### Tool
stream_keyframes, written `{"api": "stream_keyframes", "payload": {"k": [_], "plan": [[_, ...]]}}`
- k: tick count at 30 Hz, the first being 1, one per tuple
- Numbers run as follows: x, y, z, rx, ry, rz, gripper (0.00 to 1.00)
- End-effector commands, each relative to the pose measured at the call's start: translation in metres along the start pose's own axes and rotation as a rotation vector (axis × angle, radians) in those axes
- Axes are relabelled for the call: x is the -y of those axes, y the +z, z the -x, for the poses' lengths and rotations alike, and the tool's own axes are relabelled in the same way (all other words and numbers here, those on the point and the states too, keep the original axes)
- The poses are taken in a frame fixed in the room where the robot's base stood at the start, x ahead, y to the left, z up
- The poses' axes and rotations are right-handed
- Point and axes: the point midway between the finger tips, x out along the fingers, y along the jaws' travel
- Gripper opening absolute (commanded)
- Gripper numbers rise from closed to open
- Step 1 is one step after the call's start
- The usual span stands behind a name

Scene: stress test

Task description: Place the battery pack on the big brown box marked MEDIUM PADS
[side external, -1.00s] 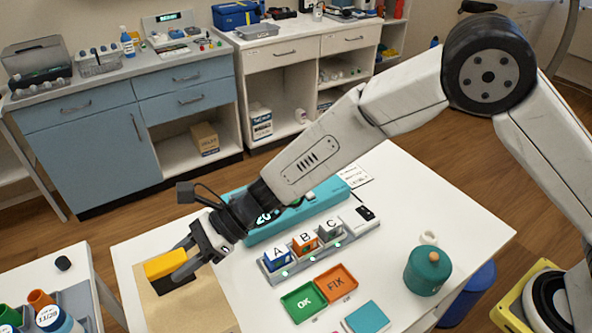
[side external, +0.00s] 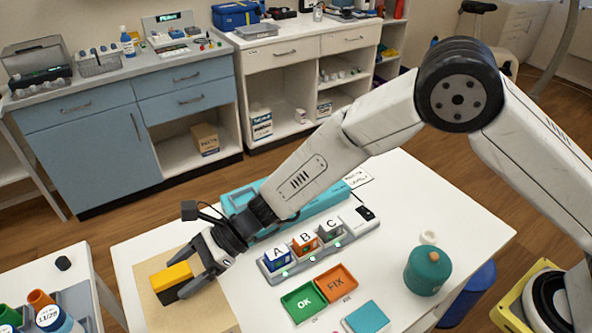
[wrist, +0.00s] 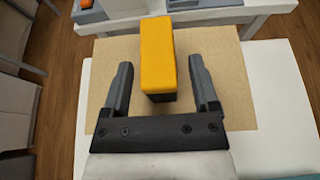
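The yellow and black battery pack (side external: 172,275) is above or on a flat tan surface (side external: 205,316) at the lower left of the white table. It also shows in the wrist view (wrist: 158,55), upright over the tan area. My gripper (wrist: 163,85) is open, one finger on each side of the pack's near end, with a visible gap at both sides. In the side view my gripper (side external: 203,277) is just right of the pack. A brown box (side external: 204,139) sits in the open cabinet at the back; no MEDIUM PADS marking is readable on either brown surface.
A grey rack with A, B and C blocks (side external: 304,245) is right of my gripper. Green OK (side external: 303,302) and orange FIX (side external: 336,283) trays are in front. A teal canister (side external: 427,272) stands at the right. A side table (side external: 52,267) holds bottles.

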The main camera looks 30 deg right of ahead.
Motion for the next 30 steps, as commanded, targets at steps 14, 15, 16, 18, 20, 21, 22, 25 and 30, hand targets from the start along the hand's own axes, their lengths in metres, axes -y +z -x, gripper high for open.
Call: {"api": "stream_keyframes", "payload": {"k": [14, 15, 16, 18, 20, 21, 22, 25, 30], "plan": [[0.0, 0.002, 0.004, 0.0, -0.001, -0.001, 0.76], [0.001, 0.003, 0.007, 0.0, -0.002, 0.0, 0.76], [0.001, 0.003, 0.01, 0.001, -0.002, 0.0, 0.76], [0.001, 0.003, 0.017, 0.001, -0.002, -0.001, 0.76], [0.001, 0.003, 0.024, 0.001, -0.002, 0.0, 0.76], [0.001, 0.003, 0.03, 0.0, -0.002, 0.0, 0.76], [0.001, 0.003, 0.034, 0.0, -0.003, -0.001, 0.76], [0.001, 0.003, 0.051, 0.001, -0.003, 0.0, 0.76], [0.001, 0.003, 0.079, 0.001, -0.003, 0.001, 0.76]]}}
